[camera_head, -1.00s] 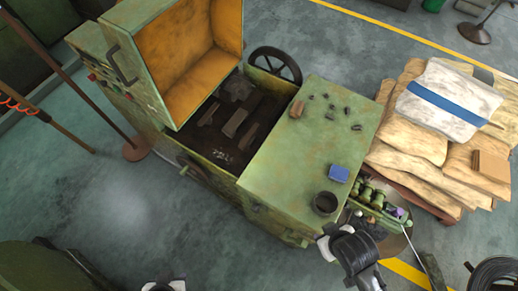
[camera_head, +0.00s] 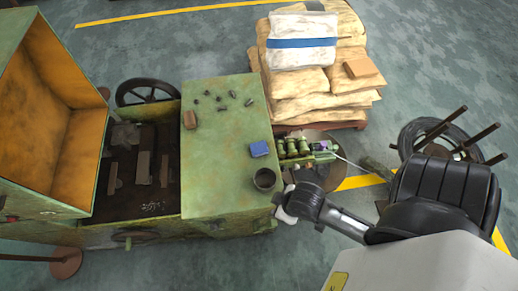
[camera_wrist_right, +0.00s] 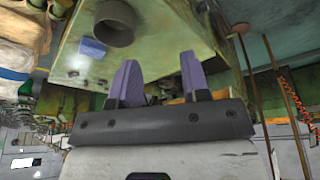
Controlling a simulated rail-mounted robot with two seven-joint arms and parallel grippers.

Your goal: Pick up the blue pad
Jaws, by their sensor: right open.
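The blue pad (camera_head: 259,149) lies on the green machine top (camera_head: 222,170), near its right edge and just above a dark round cup (camera_head: 264,180). In the right wrist view the pad (camera_wrist_right: 93,48) shows at upper left, beside the cup (camera_wrist_right: 117,20). My right gripper (camera_wrist_right: 160,78) is open and empty, its two purple fingers apart with the machine top beyond them. In the head view my right arm reaches in from the right, its end by the machine's lower right corner, apart from the pad. My left gripper is out of view.
A brown block (camera_head: 189,119) and several small dark pieces lie on the far part of the machine top. A raised orange-lined lid (camera_head: 55,110) stands at left. A tray of green items (camera_head: 298,147) and stacked sacks (camera_head: 300,80) are to the right.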

